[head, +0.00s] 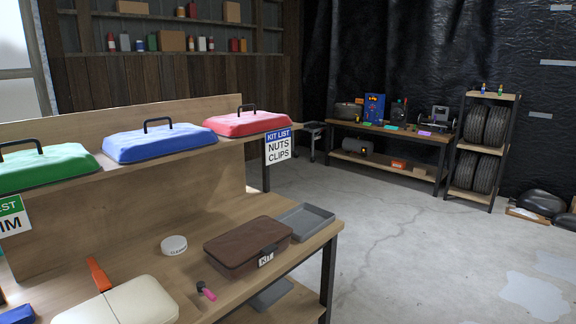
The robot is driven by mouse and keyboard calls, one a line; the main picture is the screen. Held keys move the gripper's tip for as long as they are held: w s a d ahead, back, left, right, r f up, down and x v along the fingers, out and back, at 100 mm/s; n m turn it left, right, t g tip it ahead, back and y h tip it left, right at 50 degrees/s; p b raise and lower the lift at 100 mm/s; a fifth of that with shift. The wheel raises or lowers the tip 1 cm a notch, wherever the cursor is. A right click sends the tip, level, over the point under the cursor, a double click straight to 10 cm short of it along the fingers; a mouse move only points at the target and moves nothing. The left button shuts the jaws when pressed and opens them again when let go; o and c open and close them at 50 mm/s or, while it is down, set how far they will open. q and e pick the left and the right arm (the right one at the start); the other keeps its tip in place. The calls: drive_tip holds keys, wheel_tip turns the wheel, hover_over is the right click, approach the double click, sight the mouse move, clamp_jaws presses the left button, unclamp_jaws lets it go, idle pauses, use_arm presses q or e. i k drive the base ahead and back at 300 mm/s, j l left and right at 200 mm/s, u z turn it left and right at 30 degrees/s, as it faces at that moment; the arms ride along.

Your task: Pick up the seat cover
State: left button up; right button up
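A cream, padded, rounded piece that looks like the seat cover (125,304) lies on the wooden workbench (150,215) at the bottom left of the head view. A dark seam line runs across it, and the bottom frame edge cuts it off. An orange strip (98,274) stands at its far edge; I cannot tell whether it is attached. Neither of my grippers is in view.
On the bench are a white round tin (173,245), a brown case (247,247), a grey tray (306,220) and a small pink-and-black item (206,291). Green, blue (159,143) and red handled lids line the raised shelf. Open concrete floor (420,250) lies right.

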sight(245, 124)
drive_tip(key=u, duration=1.25)
drive_tip(key=i+l, duration=0.1)
drive_tip(key=l, duration=0.2)
drive_tip(key=i+l+u, duration=0.1)
drive_tip(key=l, duration=0.25)
drive_tip(key=i+l, duration=0.15)
drive_tip(key=l, duration=0.15)
drive_tip(key=i+l+u, duration=0.1)
drive_tip(key=l, duration=0.2)
